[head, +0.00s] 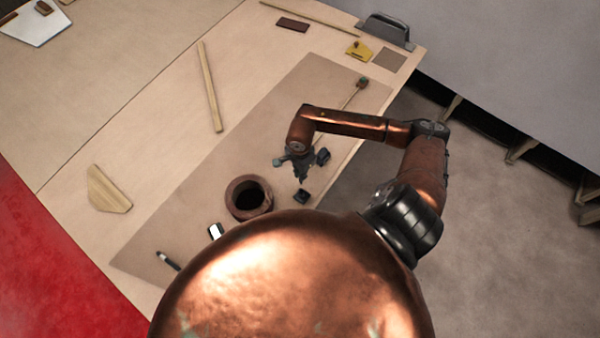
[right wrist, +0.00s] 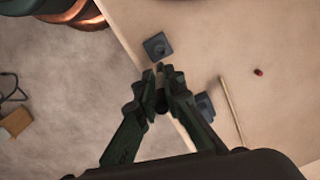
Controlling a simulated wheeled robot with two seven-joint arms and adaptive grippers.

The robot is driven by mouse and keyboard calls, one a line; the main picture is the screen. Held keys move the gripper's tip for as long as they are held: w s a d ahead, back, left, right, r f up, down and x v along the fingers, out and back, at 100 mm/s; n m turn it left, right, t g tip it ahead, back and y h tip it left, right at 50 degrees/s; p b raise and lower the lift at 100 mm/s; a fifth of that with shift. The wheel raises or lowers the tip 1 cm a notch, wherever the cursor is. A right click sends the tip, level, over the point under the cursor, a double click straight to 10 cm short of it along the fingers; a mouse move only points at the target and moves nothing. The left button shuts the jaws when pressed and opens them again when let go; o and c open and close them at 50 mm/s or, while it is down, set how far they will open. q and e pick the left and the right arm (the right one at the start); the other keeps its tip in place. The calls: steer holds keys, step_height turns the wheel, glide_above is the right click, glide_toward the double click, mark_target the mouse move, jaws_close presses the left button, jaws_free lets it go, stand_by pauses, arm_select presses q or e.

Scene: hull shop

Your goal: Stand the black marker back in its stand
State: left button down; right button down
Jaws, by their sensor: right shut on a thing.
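My right gripper (head: 301,178) is low over the brown mat near the table's right edge. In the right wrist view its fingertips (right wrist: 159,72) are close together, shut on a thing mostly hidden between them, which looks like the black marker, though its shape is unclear. A small dark block with a round hole, which looks like the stand (head: 301,196), is just beyond the fingertips; it also shows in the right wrist view (right wrist: 158,46). The hole looks empty.
A round brown pot (head: 248,197) stands left of the gripper. A second dark block (right wrist: 205,107) is beside the right finger, near a thin stick (right wrist: 232,112). A small red thing (right wrist: 259,72) lies farther right. The table edge drops to the floor close by.

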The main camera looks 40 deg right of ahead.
steer(key=shift+a+f+b, duration=0.1)
steer(key=shift+f+b, duration=1.3)
steer(key=shift+f, duration=1.5)
steer(key=shift+f+b, duration=0.35)
steer(key=shift+b, duration=0.5)
steer(key=shift+f+b, duration=0.75)
steer(key=shift+b, duration=0.15)
stand_by(1.0)
steer(key=shift+f+b, duration=0.5)
steer(key=shift+b, duration=0.5)
stand_by(1.3)
